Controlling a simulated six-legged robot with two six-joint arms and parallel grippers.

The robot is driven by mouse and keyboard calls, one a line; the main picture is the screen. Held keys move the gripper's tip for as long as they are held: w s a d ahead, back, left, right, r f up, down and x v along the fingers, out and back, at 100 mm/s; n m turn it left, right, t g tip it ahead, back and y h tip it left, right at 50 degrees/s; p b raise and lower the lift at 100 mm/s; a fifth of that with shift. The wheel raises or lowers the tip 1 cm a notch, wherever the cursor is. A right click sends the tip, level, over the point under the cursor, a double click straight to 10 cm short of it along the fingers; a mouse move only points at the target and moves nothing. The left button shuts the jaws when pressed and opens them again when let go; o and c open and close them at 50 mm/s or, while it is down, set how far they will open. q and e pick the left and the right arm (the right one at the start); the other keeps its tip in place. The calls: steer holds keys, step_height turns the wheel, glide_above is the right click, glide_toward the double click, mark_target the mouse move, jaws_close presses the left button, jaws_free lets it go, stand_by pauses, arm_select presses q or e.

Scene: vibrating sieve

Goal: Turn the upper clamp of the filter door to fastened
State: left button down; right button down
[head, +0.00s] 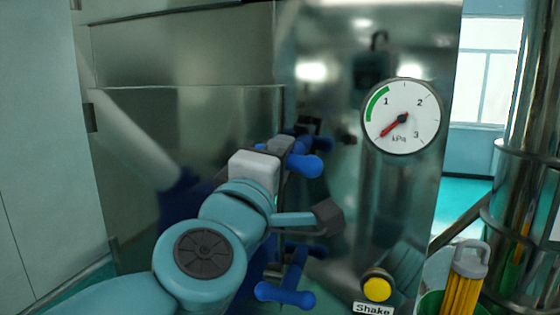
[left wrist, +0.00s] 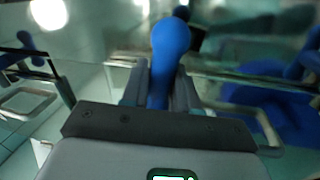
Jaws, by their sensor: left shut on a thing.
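The upper clamp (head: 306,166) of the filter door has a blue, round-ended handle and sits at the door's right edge in the head view. My left gripper (head: 287,152) is at this clamp, and its fingers are largely hidden there. In the left wrist view, the blue handle (left wrist: 170,55) stands between the two fingers of my left gripper (left wrist: 160,88), which is shut on it. The filter door (head: 190,120) is a shiny metal panel that looks closed. My right gripper is not in view.
A lower clamp (head: 286,293) with a blue handle sits below my left wrist. A pressure gauge (head: 402,117) and a yellow button (head: 377,289) above a "Shake" label are on the metal panel to the right. A yellow-filled container (head: 468,275) stands at the lower right.

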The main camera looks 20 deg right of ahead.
arm_select(q)
steer(key=shift+f+n+y, duration=0.15)
steer(key=shift+n+y, duration=0.15)
steer(key=shift+n, duration=0.6)
steer(key=c, duration=1)
jaws_free()
steer(key=shift+s+a, duration=0.2)
steer(key=shift+s, duration=0.05)
steer(key=b+v, duration=0.2)
steer(key=v, duration=1.3)
steer(key=shift+s+f, duration=0.3)
steer(key=shift+f, duration=0.05)
steer(key=shift+a, duration=0.15)
